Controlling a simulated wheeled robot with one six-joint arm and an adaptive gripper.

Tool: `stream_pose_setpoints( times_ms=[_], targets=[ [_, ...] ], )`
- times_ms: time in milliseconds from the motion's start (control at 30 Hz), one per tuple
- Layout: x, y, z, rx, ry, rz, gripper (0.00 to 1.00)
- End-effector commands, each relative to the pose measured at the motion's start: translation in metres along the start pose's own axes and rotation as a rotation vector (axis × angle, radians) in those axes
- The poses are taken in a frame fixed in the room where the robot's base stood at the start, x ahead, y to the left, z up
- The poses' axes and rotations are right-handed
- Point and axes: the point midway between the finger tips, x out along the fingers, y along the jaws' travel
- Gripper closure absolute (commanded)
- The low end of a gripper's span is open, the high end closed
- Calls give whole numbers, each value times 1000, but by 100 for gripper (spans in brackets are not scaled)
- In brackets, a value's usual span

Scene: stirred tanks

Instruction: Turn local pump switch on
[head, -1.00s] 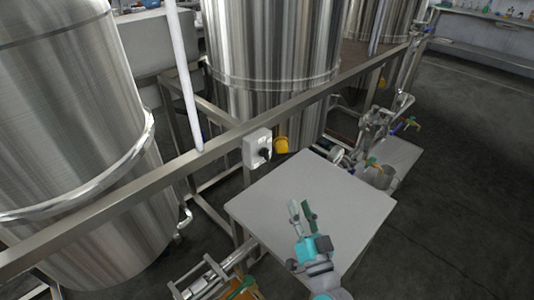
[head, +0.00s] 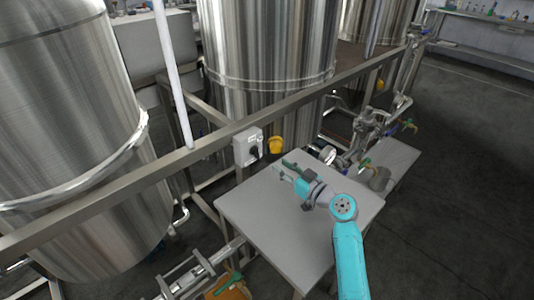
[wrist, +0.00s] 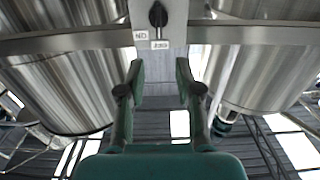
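The local pump switch is a pale box (head: 248,146) with a black rotary knob (head: 255,153), fixed to the metal rail. In the wrist view the black knob (wrist: 158,15) is at the top centre, with small labels (wrist: 150,40) below it; the knob looks about upright. My gripper (head: 281,170) is over the grey table, right of and a little below the switch box in the head view. In the wrist view my gripper (wrist: 160,75) has its two green fingers spread apart with nothing between them. The fingertips are below the knob and not visibly touching it.
A metal rail (head: 300,99) runs across in front of large steel tanks (head: 75,110). A yellow round part (head: 275,145) is right of the switch box. The grey table (head: 262,225) is bare under my arm. Pipes and valves (head: 370,135) stand at the right.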

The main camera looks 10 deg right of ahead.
Motion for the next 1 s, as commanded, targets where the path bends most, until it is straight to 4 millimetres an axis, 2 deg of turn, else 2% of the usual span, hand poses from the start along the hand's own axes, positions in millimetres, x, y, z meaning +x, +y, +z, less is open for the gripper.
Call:
stream_pose_setpoints(
  times_ms=[167,400,600,800,1000],
  targets=[
    [18,0,0,-1,-1,-3,66],
    [61,-1,0,0,-1,-3,66],
    [90,-1,0,0,-1,-2,66],
    [104,0,0,0,-1,0,66],
    [106,0,1,0,-1,0,66]
  ],
)
